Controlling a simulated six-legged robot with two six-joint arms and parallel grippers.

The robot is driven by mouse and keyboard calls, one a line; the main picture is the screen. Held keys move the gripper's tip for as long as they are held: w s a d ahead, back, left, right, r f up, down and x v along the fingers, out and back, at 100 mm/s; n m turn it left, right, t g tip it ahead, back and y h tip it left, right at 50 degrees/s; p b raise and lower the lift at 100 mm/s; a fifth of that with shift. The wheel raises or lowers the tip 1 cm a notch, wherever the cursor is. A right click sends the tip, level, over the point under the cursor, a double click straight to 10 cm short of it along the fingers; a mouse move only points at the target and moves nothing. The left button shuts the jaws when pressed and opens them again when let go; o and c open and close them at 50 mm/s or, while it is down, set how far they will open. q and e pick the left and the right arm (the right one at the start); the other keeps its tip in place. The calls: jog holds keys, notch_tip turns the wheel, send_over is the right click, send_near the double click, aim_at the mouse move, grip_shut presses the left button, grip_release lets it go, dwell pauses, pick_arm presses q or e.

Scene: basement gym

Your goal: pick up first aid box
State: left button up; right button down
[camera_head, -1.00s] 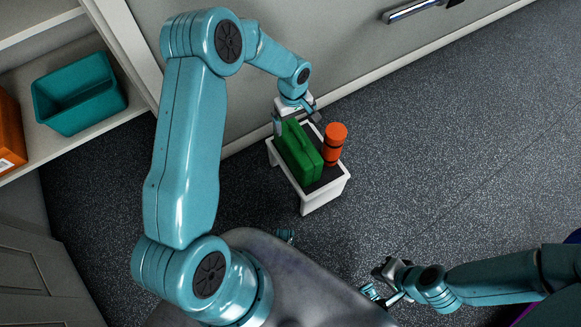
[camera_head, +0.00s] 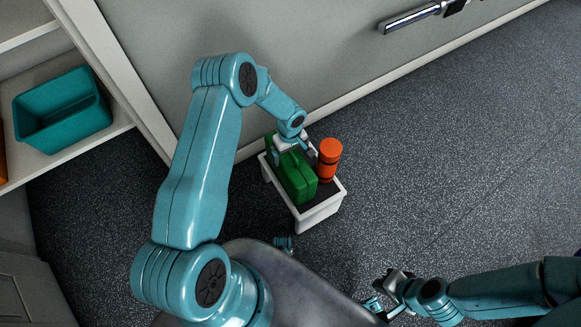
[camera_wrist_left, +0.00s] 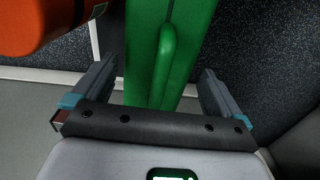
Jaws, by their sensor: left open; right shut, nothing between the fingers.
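The green first aid box (camera_head: 296,180) stands on a small white stool with a dark top (camera_head: 322,214). My left gripper (camera_head: 290,152) is at the box's far end, open. In the left wrist view the box (camera_wrist_left: 172,50), with its raised handle, lies between the two spread fingers of my left gripper (camera_wrist_left: 160,95), with a gap on each side. Part of the box is hidden by my gripper in the head view. My right gripper (camera_head: 378,292) is shut and empty, low at the front right, away from the stool.
An orange cylinder (camera_head: 329,158) with dark bands stands close beside the box on the stool; it also shows in the left wrist view (camera_wrist_left: 45,22). A teal bin (camera_head: 62,112) sits on a shelf at left. The wall is behind the stool. Open floor lies right.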

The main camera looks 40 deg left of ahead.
pick_arm(q)
jog(key=shift+f, duration=0.5)
jog(key=shift+c, duration=0.3)
